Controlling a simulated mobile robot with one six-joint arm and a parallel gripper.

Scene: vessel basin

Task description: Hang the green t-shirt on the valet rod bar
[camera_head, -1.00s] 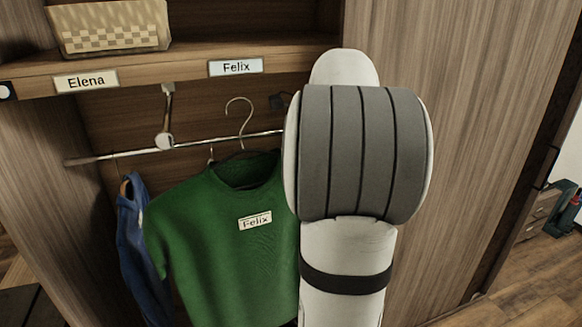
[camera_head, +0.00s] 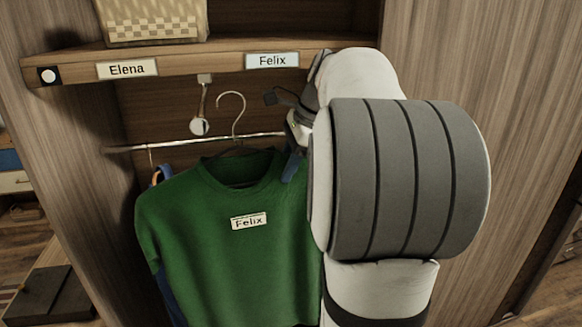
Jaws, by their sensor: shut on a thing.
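The green t-shirt (camera_head: 215,255) with a "Felix" tag (camera_head: 249,221) is on a hanger and hangs upright in front of the closet. The hanger's metal hook (camera_head: 232,105) rises above the valet rod bar (camera_head: 265,135) and its top is clear of the bar. I cannot tell whether the hook's open end is in front of the bar or behind it. My gripper (camera_head: 292,168) is shut at the shirt's right shoulder, near the collar. My arm hides most of the gripper and the shirt's right edge.
A blue garment (camera_head: 163,285) hangs at the bar's left end, mostly behind the green shirt. The shelf above has labels "Elena" (camera_head: 127,69) and "Felix" (camera_head: 272,60) and a woven basket (camera_head: 155,22). A bracket (camera_head: 200,120) stands near the bar, left of the hook.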

